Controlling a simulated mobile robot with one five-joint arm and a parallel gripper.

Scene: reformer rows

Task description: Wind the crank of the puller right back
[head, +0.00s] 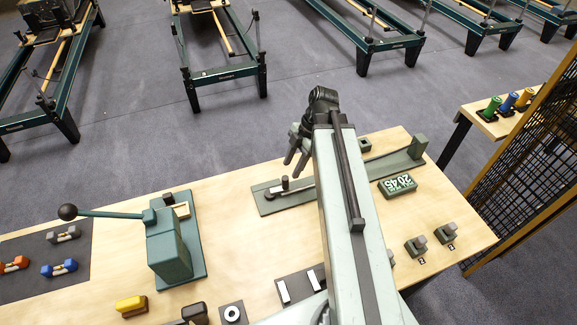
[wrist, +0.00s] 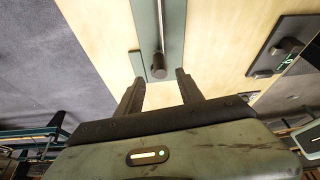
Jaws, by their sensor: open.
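A long green base (head: 325,190) lies on the bench, with a raised block at its far right end and a dark upright knob (head: 285,184) near its left end. I take it for the puller and its crank, though no label shows. My gripper (head: 294,166) is above the left part of the base, fingers pointing down. In the wrist view my gripper (wrist: 160,77) is open and empty. The dark knob (wrist: 158,70) shows between and just beyond the fingertips, on the green base (wrist: 173,30); contact cannot be told. My arm hides the middle of the base.
A green lever box (head: 170,245) with a ball-ended handle stands left. A green display block (head: 397,185) reading 20:45 sits right of the base. Small dark clamps (head: 416,246) stand front right. Dumbbells (head: 60,267) lie on a dark mat. A mesh screen (head: 520,170) borders the right.

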